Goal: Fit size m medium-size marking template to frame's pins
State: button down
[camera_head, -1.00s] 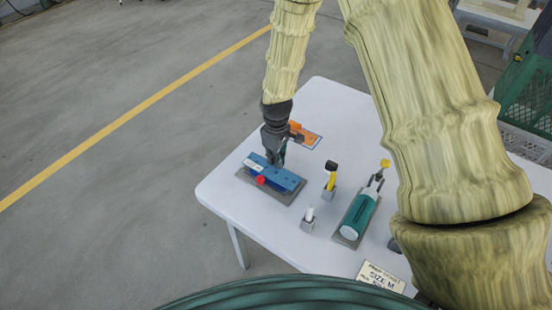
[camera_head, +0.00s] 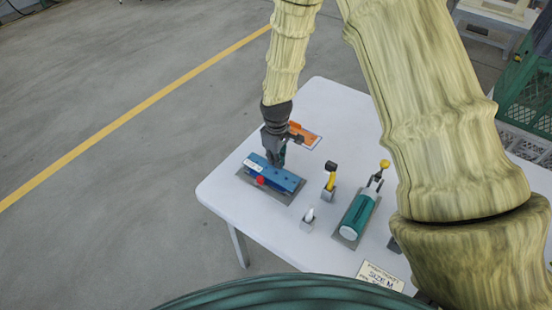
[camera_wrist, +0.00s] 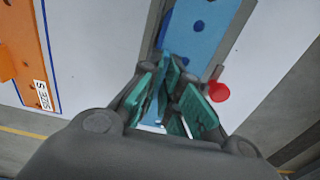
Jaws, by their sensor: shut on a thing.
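A blue marking template (camera_head: 284,180) with holes and a white label at its left end lies at, or just above, a grey base plate (camera_head: 258,190) at the left of the table; a red knob (camera_head: 260,181) is at its near edge. In the wrist view the light blue template (camera_wrist: 205,45) runs up from between the fingers, and the red knob (camera_wrist: 218,92) is at their right. My gripper (camera_head: 275,164) is shut on the blue template; its teal fingers (camera_wrist: 176,100) show in the wrist view. The pins are hidden, so I cannot tell whether the template is seated.
An orange template (camera_head: 303,135) lies behind the gripper; its label in the wrist view (camera_wrist: 25,50) reads SIZE S. A yellow-handled tool (camera_head: 330,181), a small white-topped holder (camera_head: 308,220) and a teal press (camera_head: 358,213) stand to the right. A sign (camera_head: 380,278) reads SIZE M.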

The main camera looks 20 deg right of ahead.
jog(key=shift+f+b, duration=0.5)
jog(key=shift+f, duration=0.5)
dwell(0.6)
jog(key=c, duration=1.5)
grip_release()
jog(key=shift+c, duration=0.2)
jog(key=shift+r, duration=0.1)
jog(key=shift+r+p, duration=1.75)
jog(key=shift+r, duration=0.65)
